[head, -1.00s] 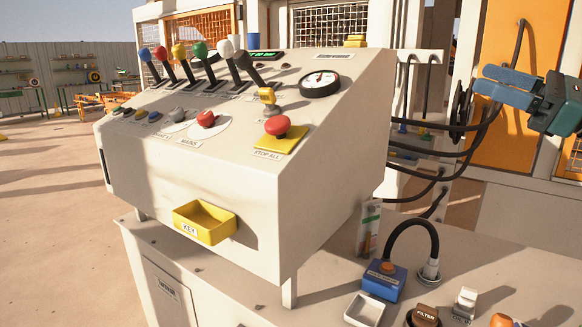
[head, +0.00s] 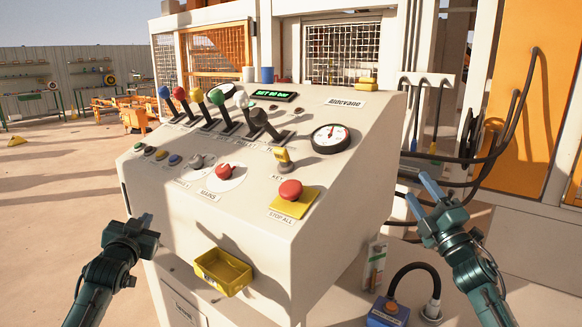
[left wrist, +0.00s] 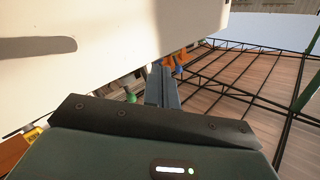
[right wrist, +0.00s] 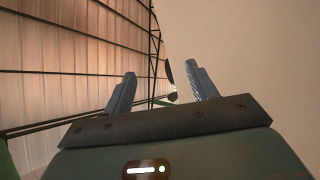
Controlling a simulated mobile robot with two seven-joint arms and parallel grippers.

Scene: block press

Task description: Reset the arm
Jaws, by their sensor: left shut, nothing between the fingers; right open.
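My left gripper (head: 146,222) is shut and empty, in front of the lower left side of the control console (head: 300,240). In the left wrist view its fingers (left wrist: 160,88) are together. My right gripper (head: 422,192) is open and empty, right of the console and in front of hanging black cables. In the right wrist view its two fingers (right wrist: 160,90) stand apart with nothing between them. Neither gripper visibly touches the console or its controls.
The console carries several coloured levers (head: 219,97), a gauge (head: 331,138), a yellow key switch (head: 284,158), a red stop button (head: 290,190) and a yellow tray (head: 222,272). A blue box (head: 388,312) with a black cable stands at lower right. Open floor lies left.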

